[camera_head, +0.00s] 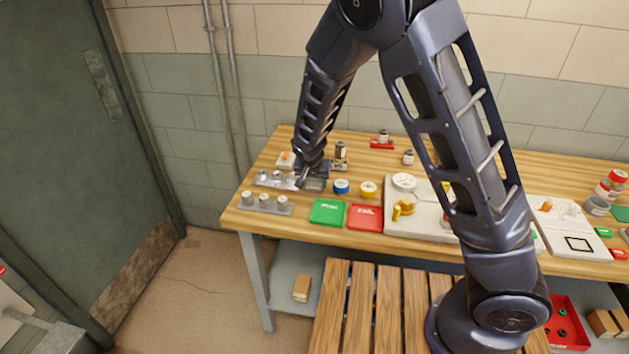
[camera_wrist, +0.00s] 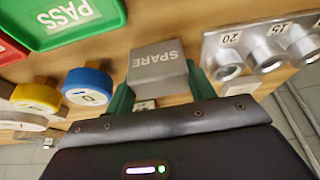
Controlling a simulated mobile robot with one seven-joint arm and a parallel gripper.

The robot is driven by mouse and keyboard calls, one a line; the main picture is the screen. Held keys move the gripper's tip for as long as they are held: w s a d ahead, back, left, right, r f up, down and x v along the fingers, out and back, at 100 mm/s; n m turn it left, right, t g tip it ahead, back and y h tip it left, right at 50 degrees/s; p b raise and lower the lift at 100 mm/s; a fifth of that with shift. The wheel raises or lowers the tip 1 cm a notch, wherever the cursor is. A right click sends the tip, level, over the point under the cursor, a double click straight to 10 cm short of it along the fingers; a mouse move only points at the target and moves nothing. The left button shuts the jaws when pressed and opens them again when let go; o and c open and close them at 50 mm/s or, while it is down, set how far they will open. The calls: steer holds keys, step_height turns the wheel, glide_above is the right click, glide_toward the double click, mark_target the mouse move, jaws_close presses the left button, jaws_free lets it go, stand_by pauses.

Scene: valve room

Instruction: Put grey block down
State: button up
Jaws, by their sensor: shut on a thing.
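My gripper (camera_wrist: 160,95) is shut on the grey block (camera_wrist: 156,62), which is labelled SPARE in the wrist view. The green-tipped fingers hold it from both sides. In the head view my gripper (camera_head: 307,178) is low over the left part of the wooden table, with the grey block (camera_head: 315,185) just under it and partly hidden. I cannot tell whether the block touches the table top.
A rack of grey cylinders (camera_wrist: 262,50) stands close on one side of the block. Blue (camera_head: 341,186) and yellow (camera_head: 368,188) round pieces stand on the other. Green (camera_head: 328,211) and red (camera_head: 365,217) trays lie in front, with bare wood (camera_head: 301,217) beside them.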

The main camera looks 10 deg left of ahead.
steer(key=shift+f, duration=0.1)
steer(key=o, duration=1)
steer(key=v, duration=1.2)
